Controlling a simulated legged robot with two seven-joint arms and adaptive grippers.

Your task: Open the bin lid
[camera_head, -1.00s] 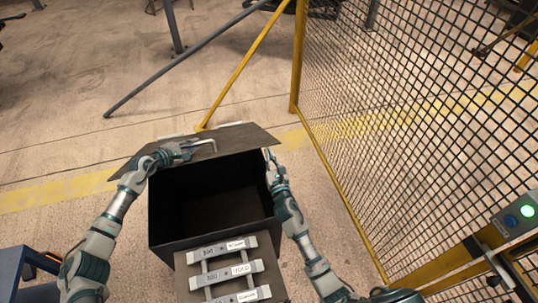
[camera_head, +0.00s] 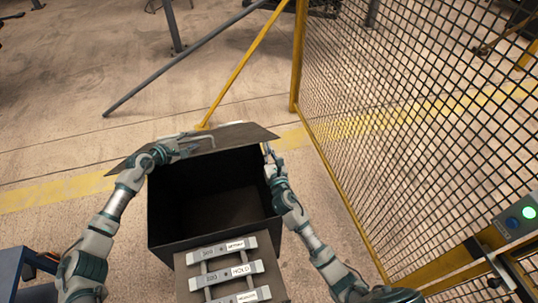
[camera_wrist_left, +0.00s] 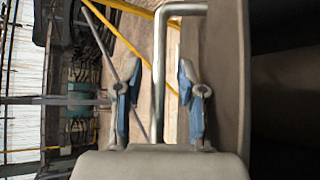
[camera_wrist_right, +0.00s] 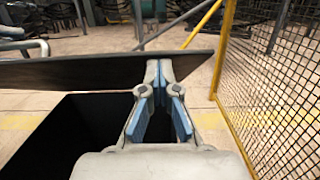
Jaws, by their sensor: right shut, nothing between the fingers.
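The dark bin (camera_head: 165,205) stands in front of me, its black interior in plain view. Its lid (camera_head: 240,136) is swung up at the far edge, leaving the opening uncovered. A metal bar handle (camera_wrist_left: 159,75) is on the lid. My left gripper (camera_head: 190,149) is at the lid's left part; in the left wrist view its fingers (camera_wrist_left: 157,85) are apart, on either side of the handle, with gaps showing. My right gripper (camera_head: 266,150) is at the bin's far right corner by the lid; in the right wrist view its fingertips (camera_wrist_right: 158,65) meet, empty, in front of the lid (camera_wrist_right: 90,70).
A panel with labelled strips (camera_head: 230,270) is at the bin's near side. A yellow-framed mesh fence (camera_head: 410,110) runs along the right, with a button box (camera_head: 519,217). A yellow brace (camera_head: 245,65) and grey bar (camera_head: 180,62) are behind.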

